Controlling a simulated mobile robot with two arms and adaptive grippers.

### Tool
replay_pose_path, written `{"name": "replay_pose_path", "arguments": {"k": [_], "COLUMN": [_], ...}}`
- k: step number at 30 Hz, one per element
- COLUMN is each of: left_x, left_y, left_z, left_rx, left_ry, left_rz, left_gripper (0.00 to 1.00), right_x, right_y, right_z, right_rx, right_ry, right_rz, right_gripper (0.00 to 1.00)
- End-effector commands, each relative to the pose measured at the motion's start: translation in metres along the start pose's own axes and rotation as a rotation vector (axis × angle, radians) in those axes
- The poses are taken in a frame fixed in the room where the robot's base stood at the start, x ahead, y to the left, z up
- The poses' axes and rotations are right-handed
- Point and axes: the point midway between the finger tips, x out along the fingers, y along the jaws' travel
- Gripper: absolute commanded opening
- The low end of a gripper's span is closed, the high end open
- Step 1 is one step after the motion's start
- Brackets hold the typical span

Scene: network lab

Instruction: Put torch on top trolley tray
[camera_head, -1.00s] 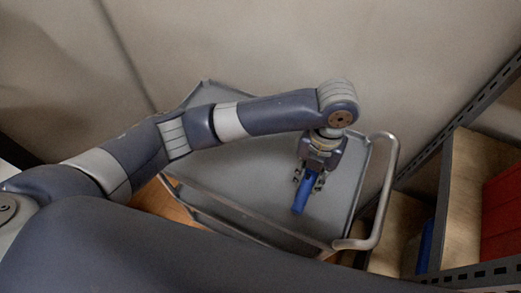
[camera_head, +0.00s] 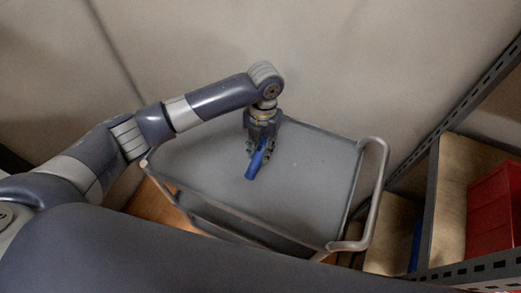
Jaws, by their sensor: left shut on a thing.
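The torch (camera_head: 256,163) is blue and points down toward the front of the picture. My left gripper (camera_head: 260,145) is shut on it, over the top tray. The top trolley tray (camera_head: 310,185) is grey, with a raised rim, and its visible surface is otherwise bare. I cannot tell whether the torch touches the tray. My right gripper is not in view.
The trolley's curved metal handle (camera_head: 378,195) stands up at its right end. A lower tray (camera_head: 235,222) shows beneath. A shelf rack with a red bin (camera_head: 493,212) stands at the right. A plain wall is behind the trolley.

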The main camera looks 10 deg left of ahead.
Motion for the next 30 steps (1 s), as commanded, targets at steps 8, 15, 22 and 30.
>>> {"name": "replay_pose_path", "arguments": {"k": [8, 15, 22, 30], "left_x": [0.019, 0.022, 0.021, 0.013], "left_y": [0.000, 0.000, 0.000, 0.000], "left_z": [0.002, 0.002, 0.002, 0.003], "left_rx": [0.000, 0.000, -0.001, -0.001], "left_ry": [-0.001, 0.000, 0.000, -0.002], "left_rz": [0.000, 0.001, 0.001, 0.001], "left_gripper": [0.00, 0.31, 0.44, 0.44], "right_x": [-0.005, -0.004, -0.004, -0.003], "right_y": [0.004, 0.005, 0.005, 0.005], "right_z": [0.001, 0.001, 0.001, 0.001], "right_rx": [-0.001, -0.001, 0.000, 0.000], "right_ry": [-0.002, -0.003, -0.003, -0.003], "right_rz": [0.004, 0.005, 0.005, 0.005], "right_gripper": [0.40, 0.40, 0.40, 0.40]}}
